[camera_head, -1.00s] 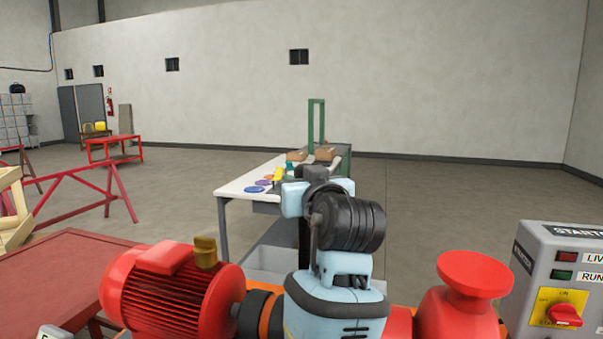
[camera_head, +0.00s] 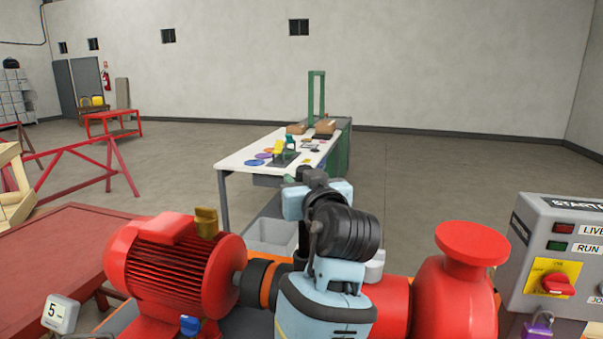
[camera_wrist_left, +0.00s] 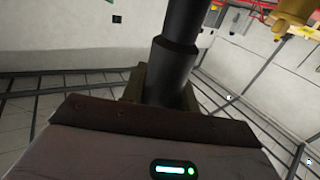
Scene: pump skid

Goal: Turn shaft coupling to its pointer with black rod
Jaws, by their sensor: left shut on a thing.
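The shaft coupling (camera_head: 258,285), black with an orange band beside it, sits between the red motor (camera_head: 175,265) and the red pump (camera_head: 455,285). My left arm stands in front of its right side and hides part of the shaft line. In the left wrist view my left gripper (camera_wrist_left: 163,95) is shut on the black rod (camera_wrist_left: 178,45), which extends up out of the picture. In the head view the gripper is largely hidden behind its own wrist. I cannot make out the pointer. My right gripper is out of view.
A grey starter box (camera_head: 562,255) with a red switch stands at the right. A red table (camera_head: 70,245) is at the left. A white-topped bench (camera_head: 240,159) with small items stands beyond, with a grey bin (camera_head: 270,236) near it. Open floor lies on both sides.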

